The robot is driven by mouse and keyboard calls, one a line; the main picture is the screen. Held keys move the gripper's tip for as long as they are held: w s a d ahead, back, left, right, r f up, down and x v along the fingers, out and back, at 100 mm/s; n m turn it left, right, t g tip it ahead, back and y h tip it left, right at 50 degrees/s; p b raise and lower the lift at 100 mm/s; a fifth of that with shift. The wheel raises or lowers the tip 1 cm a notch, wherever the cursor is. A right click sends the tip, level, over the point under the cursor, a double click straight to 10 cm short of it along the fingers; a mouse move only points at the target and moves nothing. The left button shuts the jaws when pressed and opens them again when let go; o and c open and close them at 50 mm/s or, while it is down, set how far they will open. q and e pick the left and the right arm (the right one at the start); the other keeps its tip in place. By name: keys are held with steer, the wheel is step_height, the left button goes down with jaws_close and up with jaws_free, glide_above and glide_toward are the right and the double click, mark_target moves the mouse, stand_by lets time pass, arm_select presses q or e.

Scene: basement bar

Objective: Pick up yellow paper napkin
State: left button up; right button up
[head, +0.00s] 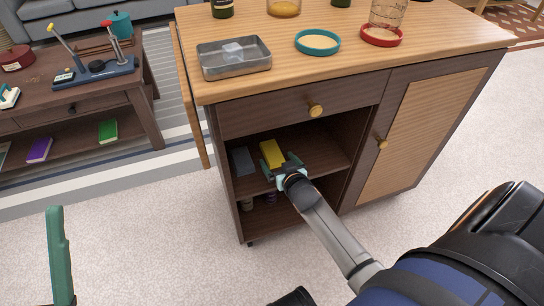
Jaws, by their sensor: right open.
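A yellow paper napkin (272,153), seen as a small yellow block, lies on the upper shelf (318,160) inside the open part of the wooden bar cabinet. My right gripper (282,168) reaches into this opening from the front, with its teal fingers spread at the near end of the napkin. The jaws are open. I cannot tell whether a finger touches the napkin. My left gripper is not in view.
A grey-blue block (242,160) lies left of the napkin. A drawer (300,108) is above the opening. On top stand a metal tray (234,58), a teal-rimmed coaster (318,42) and a red coaster (381,36). A green upright piece (58,255) stands at lower left.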

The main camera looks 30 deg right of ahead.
mark_target(272, 153)
steer(key=shift+b+x, duration=0.4)
steer(key=shift+x, duration=1.05)
steer(key=shift+c, duration=0.2)
steer(key=c, duration=1.3)
